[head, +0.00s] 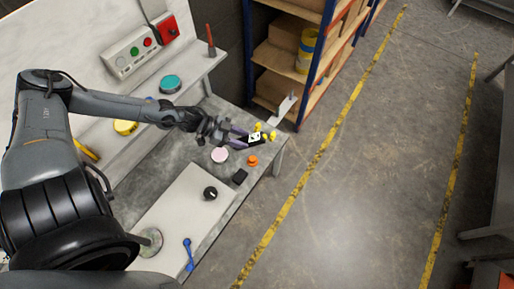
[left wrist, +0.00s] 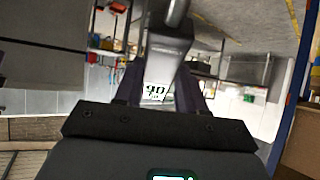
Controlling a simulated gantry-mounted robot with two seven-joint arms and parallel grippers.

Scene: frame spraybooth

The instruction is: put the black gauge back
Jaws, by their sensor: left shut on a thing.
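My left gripper (head: 244,141) is shut on the black gauge (head: 256,140) over the far end of the grey bench. A grey cylindrical end sticks up at the top of that picture. In the head view the arm and fingers cover part of the gauge, and I cannot tell whether it touches anything below. A small black block (head: 240,176) lies on the bench, nearer than the gripper. My right gripper is not in view.
Yellow pieces (head: 259,128) are close by the gauge. An orange piece (head: 252,160) and a pink disc (head: 220,155) stand near. A shelf rack (head: 281,56) stands behind the bench end.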

